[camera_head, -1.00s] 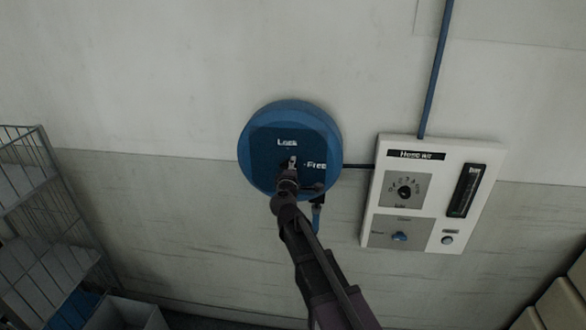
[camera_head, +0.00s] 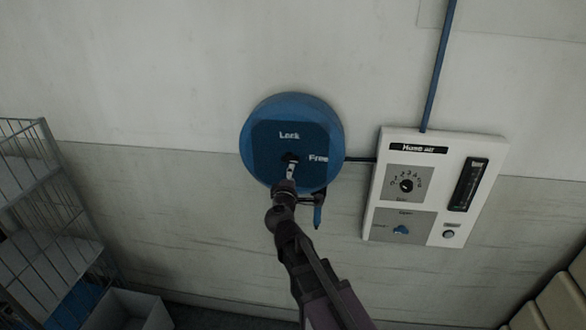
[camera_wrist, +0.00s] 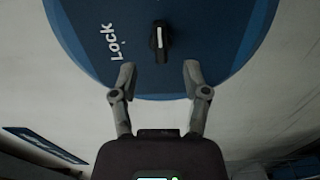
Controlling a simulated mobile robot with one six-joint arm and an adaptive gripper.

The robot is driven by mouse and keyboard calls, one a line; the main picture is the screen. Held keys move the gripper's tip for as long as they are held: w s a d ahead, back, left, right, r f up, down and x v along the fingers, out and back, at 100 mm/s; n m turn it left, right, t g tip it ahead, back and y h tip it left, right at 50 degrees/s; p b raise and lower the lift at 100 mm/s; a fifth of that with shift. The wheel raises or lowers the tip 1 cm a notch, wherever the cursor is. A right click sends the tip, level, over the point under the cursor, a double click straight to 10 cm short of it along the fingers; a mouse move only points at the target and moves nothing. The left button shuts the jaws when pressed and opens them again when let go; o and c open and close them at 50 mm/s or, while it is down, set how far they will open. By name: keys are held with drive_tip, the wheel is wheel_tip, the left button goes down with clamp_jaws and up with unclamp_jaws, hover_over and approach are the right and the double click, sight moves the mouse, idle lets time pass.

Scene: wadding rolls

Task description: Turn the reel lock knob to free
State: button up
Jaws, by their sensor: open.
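The round blue hose reel (camera_head: 262,140) is on the wall, with the words Lock and Free on its dark blue face. The black reel lock knob (camera_wrist: 159,42) is at its middle, and also shows partly in the head view (camera_head: 291,156). In the wrist view its white mark points up, at a right angle to the direction of the word Lock at left. Free lies outside that view. My gripper (camera_wrist: 158,76) is open and empty. Its fingertips are short of the knob, one to each side, apart from it. In the head view my gripper (camera_head: 290,173) is just below the knob.
A white hose air panel (camera_head: 424,190) with a dial, a blue knob and a gauge is on the wall right of the reel. A blue pipe (camera_head: 437,70) runs up from it. A wire rack (camera_head: 45,215) and grey bin (camera_head: 130,310) stand at left.

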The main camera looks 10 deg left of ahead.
drive_tip(key=s, duration=0.3)
drive_tip(key=shift+s, duration=0.2)
drive_tip(key=s+d+f+m+g+h+b, duration=0.1)
drive_tip(key=d+f+m+g+h+b, duration=0.35)
drive_tip(key=d+f, duration=0.55)
drive_tip(key=s+d+f+m+g+h+b, duration=0.25)
drive_tip(key=d+f+m+g, duration=0.4)
drive_tip(key=d, duration=0.65)
drive_tip(key=s+d+f+m+g+y+b, duration=0.3)
drive_tip(key=s+f, duration=0.3)
drive_tip(key=f, duration=0.2)
drive_tip(key=s+d+f+m+g+y+b, duration=0.3)
drive_tip(key=s+f, duration=0.3)
drive_tip(key=f, duration=0.2)
drive_tip(key=shift+s+m+g+y+b, duration=0.2)
drive_tip(key=shift+m+g+y+b, duration=0.2)
drive_tip(key=shift+g+y+b, duration=0.1)
